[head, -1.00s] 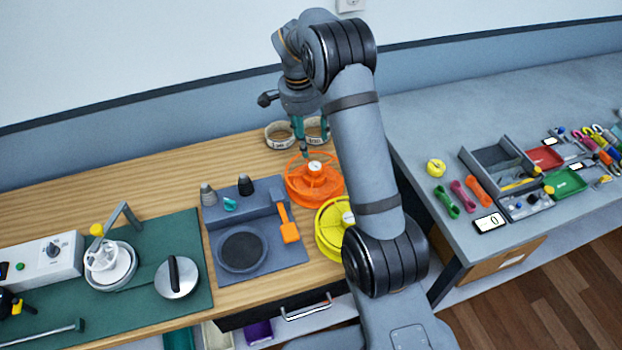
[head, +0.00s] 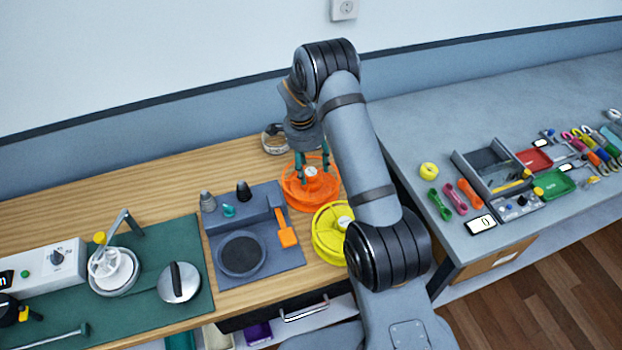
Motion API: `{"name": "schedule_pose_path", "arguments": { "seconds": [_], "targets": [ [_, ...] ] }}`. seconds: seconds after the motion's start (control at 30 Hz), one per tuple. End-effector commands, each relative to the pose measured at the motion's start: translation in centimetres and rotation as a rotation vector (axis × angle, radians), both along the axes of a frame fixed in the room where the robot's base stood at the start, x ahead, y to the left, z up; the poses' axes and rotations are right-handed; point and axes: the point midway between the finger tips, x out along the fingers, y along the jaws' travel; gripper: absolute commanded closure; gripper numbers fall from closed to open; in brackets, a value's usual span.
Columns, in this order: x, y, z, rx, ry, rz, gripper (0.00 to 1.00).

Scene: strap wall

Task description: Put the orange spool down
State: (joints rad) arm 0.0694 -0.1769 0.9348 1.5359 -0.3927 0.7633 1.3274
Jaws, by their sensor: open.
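The orange spool (head: 300,198) lies flat on the wooden bench, right of the grey tool tray. My gripper (head: 312,170) is over it, pointing down, with its teal fingers apart on either side of the spool's centre hub. The jaws are open and not closed on the hub. Whether a finger touches the spool cannot be told from this view. My arm hides part of the area behind the spool.
A yellow spool (head: 328,240) lies just in front of the orange one, close to my arm. The grey tray (head: 285,262) with an orange scraper (head: 286,236) is to the left. A ring-shaped holder (head: 273,140) stands behind. Bare wood (head: 160,180) lies at the back left.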

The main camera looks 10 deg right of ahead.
Motion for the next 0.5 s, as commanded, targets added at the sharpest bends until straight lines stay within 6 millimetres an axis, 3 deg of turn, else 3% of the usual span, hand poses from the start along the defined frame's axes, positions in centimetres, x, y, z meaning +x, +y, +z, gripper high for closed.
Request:
{"name": "schedule_pose_path", "arguments": {
  "seconds": [0.33,0.5],
  "targets": [
    [0.07,-0.09,-1.23,0.0,-0.001,0.001,0.45],
    [0.06,-0.09,-1.22,0.0,-0.001,0.001,0.53]
  ]
}}
